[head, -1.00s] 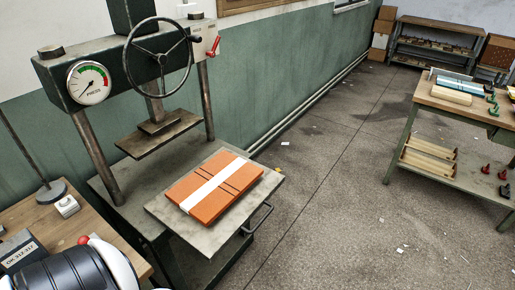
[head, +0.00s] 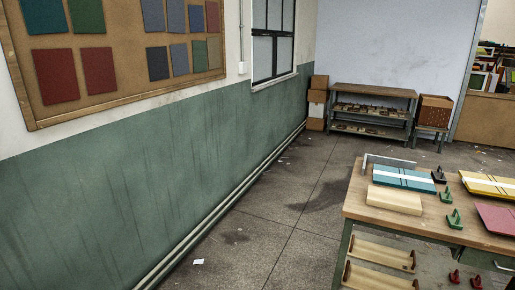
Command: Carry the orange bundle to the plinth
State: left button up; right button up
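The orange bundle is not in view now. Neither of my grippers shows. A workbench (head: 452,230) with a wooden top stands at the right. On its near left part lies a low, pale, bare block (head: 395,200); I cannot tell whether this is the plinth. Behind the block lies a teal bundle (head: 391,181) with a white band. A yellow bundle (head: 484,181) and a dark pink board (head: 497,218) lie farther right, partly cut off by the picture edge.
Green clamps (head: 453,219) and a dark clamp (head: 439,175) stand on the bench. Its lower shelf holds wooden strips (head: 383,252). A shelf unit (head: 371,110) and cartons (head: 317,104) stand at the back. The floor (head: 262,222) between green wall and bench is open.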

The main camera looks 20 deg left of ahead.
aim_at(392, 197)
jog(key=i+j+u, duration=0.2)
jog(key=i+u, duration=0.2)
jog(key=i, duration=0.15)
jog(key=i+u, duration=0.35)
jog(key=i, duration=0.25)
jog(key=i+u, duration=0.4)
jog(key=i, duration=0.15)
jog(key=i+l+u, duration=0.35)
jog(key=i, duration=0.2)
